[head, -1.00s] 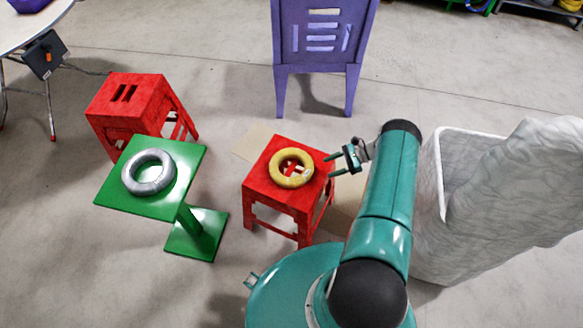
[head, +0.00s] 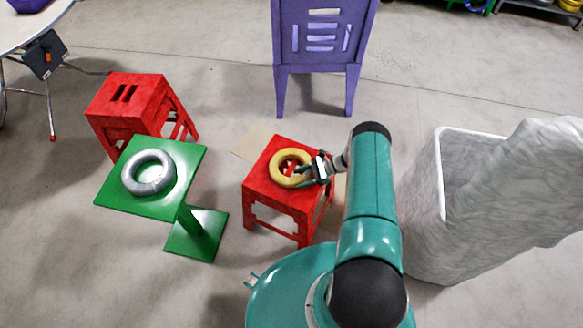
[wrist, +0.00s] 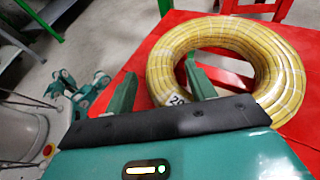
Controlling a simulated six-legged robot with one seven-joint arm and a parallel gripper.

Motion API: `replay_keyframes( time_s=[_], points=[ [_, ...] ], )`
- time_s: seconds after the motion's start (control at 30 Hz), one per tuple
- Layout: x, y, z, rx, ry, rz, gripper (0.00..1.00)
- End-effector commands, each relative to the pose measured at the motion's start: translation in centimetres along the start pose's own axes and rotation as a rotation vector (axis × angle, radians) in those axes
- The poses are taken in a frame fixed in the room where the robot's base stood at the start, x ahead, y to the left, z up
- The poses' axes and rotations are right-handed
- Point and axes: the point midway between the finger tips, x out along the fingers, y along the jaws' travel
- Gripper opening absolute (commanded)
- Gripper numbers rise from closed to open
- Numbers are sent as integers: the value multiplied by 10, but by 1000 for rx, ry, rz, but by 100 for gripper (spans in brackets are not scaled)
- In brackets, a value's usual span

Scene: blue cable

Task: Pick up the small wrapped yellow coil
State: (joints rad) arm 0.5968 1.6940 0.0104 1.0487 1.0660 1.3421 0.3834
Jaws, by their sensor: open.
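The small wrapped yellow coil (head: 282,161) lies flat on the red stool (head: 262,186) in the middle of the head view. It also fills the upper right of the wrist view (wrist: 285,75), with a white label on its near side. My gripper (head: 299,176) is open at the coil's right side. In the wrist view my gripper (wrist: 160,85) has one green finger over the coil's hole and the other outside the ring on the left. The near left part of the ring lies between them. I cannot tell whether either finger touches it.
A green stand (head: 184,197) with a grey coil (head: 149,172) is to the left, with another red stool (head: 128,104) behind it. A purple chair (head: 320,55) stands behind. A white marbled bin (head: 425,215) is close on my arm's right.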

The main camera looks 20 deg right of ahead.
Motion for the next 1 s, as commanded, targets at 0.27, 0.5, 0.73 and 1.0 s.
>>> replay_keyframes(
  time_s=[0.27,0.5,0.73,1.0],
  points=[
    [8,0,0,0,0,-1,55],
    [8,0,0,0,0,-1,12],
    [8,1,-1,2,3,-1,0],
    [8,0,-2,2,5,-3,0]
  ],
)
